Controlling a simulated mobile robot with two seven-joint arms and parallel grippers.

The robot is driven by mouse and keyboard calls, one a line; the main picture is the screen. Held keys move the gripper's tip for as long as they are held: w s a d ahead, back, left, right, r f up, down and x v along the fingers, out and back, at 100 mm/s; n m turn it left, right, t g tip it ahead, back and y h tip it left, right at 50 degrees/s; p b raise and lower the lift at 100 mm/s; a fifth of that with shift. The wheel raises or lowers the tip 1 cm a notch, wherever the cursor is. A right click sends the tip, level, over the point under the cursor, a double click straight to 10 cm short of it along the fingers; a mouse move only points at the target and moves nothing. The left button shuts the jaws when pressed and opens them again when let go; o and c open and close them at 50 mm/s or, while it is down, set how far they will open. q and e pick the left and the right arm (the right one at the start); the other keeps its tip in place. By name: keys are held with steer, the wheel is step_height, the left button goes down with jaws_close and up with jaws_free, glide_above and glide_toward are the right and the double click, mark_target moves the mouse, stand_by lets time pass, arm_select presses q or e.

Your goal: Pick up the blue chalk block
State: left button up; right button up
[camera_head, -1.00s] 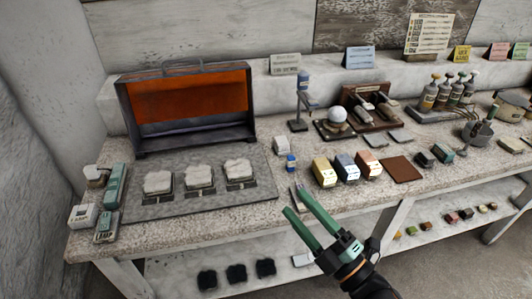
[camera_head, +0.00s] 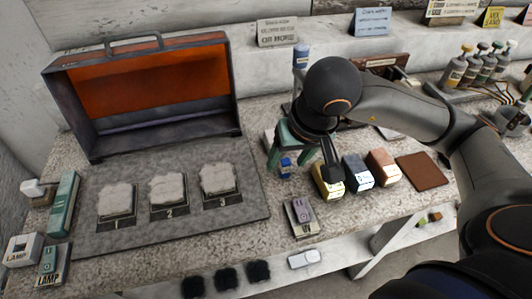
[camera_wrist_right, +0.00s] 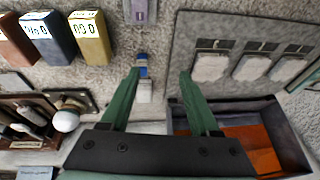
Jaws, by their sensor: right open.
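The blue chalk block (camera_head: 357,172) stands on the stone worktop between a yellow block (camera_head: 327,183) and an orange-tan block (camera_head: 383,167). In the right wrist view, the blue block (camera_wrist_right: 50,38) is at upper left, outside the fingers, with the yellow block (camera_wrist_right: 89,38) nearer to them. My right gripper (camera_head: 301,164) is open, with green fingers pointing down, left of the blue block and apart from it. The fingers (camera_wrist_right: 160,74) hold nothing. My arm hides part of the worktop behind the blocks. My left gripper is not in view.
A small blue-and-white bottle (camera_head: 285,168) stands close to my right fingers. A grey UV device (camera_head: 301,215) lies in front. A mat (camera_head: 251,208) with numbered plaster pieces and an open orange-lined case (camera_head: 150,95) are left. A brown pad (camera_head: 422,171) lies right of the blocks.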

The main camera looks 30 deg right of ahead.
steer(key=w+d+r+h, duration=0.1)
steer(key=w+d, duration=0.1)
steer(key=d, duration=0.1)
glide_above(286, 161)
steer(key=s+a, duration=0.1)
steer(key=s, duration=0.1)
steer(key=shift+t, duration=0.3)
step_height(286, 161, down, 6)
steer(key=shift+s+r, duration=0.1)
steer(key=shift+s, duration=0.05)
steer(key=shift+d+x, duration=0.15)
steer(key=shift+x, duration=1.3)
steer(key=shift+d+x, duration=0.15)
steer(key=shift+x, duration=1.3)
steer(key=shift+r, duration=0.1)
jaws_close()
